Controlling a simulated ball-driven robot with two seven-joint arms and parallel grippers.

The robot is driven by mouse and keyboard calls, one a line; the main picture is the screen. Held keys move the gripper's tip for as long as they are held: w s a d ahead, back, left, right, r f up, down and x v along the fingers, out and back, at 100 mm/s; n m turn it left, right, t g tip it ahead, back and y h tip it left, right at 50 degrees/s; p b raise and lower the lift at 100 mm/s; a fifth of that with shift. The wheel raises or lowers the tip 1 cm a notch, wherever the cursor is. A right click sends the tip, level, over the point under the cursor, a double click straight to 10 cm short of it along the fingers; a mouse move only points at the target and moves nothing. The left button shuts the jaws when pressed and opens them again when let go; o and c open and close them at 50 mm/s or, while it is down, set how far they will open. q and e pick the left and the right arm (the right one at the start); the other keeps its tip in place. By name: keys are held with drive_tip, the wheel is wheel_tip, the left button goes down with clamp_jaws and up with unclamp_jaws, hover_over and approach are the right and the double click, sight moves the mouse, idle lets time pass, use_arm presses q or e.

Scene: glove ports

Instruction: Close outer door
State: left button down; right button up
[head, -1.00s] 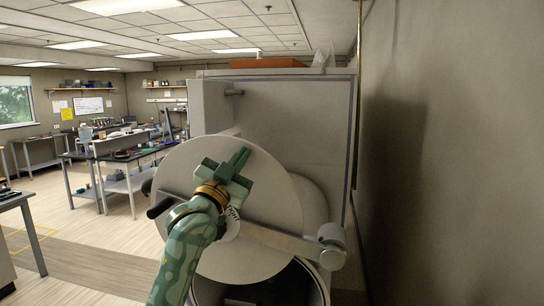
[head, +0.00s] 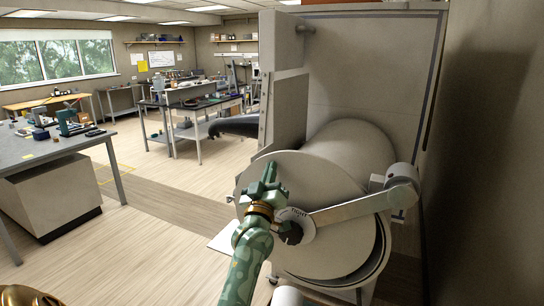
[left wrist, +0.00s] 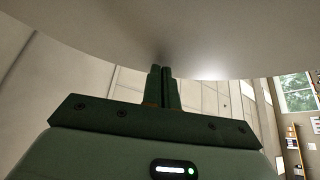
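The outer door (head: 335,245) is a pale round disc on a hinge arm (head: 350,208) that runs to a pivot at the right. It lies in front of the port's cylinder (head: 350,150), and a dark curved gap shows along its right edge. My left gripper (head: 270,170) is in front of the door's upper left part, its fingers pointing up. In the left wrist view its two fingers (left wrist: 161,88) are together, with nothing seen between them, and their tips reach the pale door surface (left wrist: 150,35). I cannot tell whether they press on it. My right gripper is out of view.
The cylinder joins a tall pale cabinet (head: 370,70), with a wall (head: 490,150) close on its right. A grey workbench (head: 50,145) stands at the left, and more benches stand behind. The wooden floor (head: 165,220) between is clear.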

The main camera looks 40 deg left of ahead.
use_arm(q)
drive_tip(key=shift+w+d+f+n+g, duration=0.15)
drive_tip(key=shift+f+n+g, duration=0.25)
drive_tip(key=shift+f+n, duration=0.85)
drive_tip(key=shift+f+m, duration=0.25)
drive_tip(key=shift+m, duration=0.1)
